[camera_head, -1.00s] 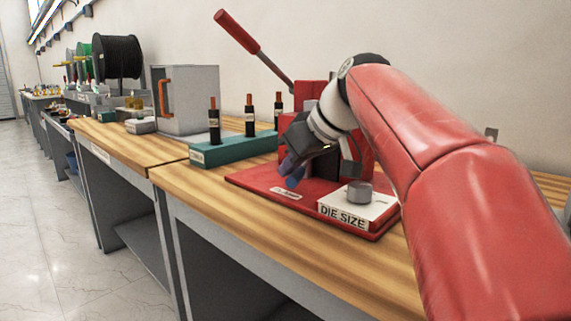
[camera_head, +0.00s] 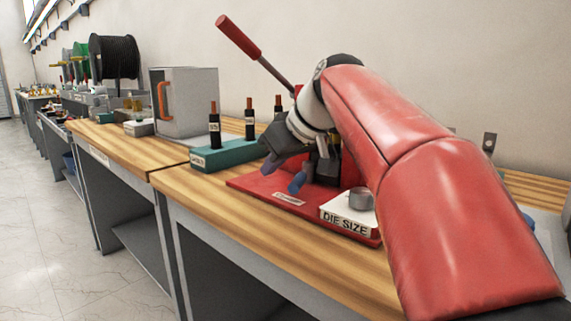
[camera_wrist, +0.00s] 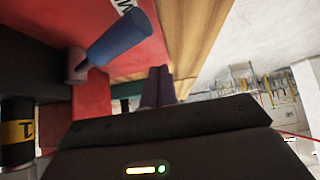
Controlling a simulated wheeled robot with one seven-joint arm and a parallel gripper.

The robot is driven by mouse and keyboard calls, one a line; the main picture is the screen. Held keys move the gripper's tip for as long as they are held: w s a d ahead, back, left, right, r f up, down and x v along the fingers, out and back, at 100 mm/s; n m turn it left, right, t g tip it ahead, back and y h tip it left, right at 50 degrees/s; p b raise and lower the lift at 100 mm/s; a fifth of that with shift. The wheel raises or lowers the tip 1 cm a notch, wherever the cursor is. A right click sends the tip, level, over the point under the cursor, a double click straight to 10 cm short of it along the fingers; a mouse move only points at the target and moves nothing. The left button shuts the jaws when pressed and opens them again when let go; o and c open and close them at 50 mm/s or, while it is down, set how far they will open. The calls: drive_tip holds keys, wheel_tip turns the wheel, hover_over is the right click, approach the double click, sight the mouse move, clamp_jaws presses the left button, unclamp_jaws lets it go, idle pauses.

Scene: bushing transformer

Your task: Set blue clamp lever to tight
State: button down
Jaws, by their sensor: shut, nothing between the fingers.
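The blue clamp lever (camera_head: 298,182) sticks out low at the front of a red press on a red base plate (camera_head: 262,187). In the wrist view its blue handle (camera_wrist: 118,38) slants up to the right from a pale pivot. My gripper (camera_head: 268,166) is shut and empty, just left of and above the lever in the head view. Its dark fingers (camera_wrist: 158,88) show closed together in the wrist view, with a visible gap to the handle. My wrist and arm hide much of the press, and I cannot read the lever's setting.
A die-size block (camera_head: 347,222) with a grey knob (camera_head: 361,198) sits at the plate's front right. A teal stand (camera_head: 222,155) with black bushings is behind my gripper on the left. A long red-handled lever (camera_head: 238,36) rises above. The wooden bench front is clear.

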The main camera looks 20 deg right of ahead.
drive_tip(key=s+d+r, duration=0.4)
drive_tip(key=d+r, duration=0.1)
drive_tip(key=r, duration=0.2)
drive_tip(key=shift+d+p, duration=0.3)
drive_tip(key=shift+p, duration=0.05)
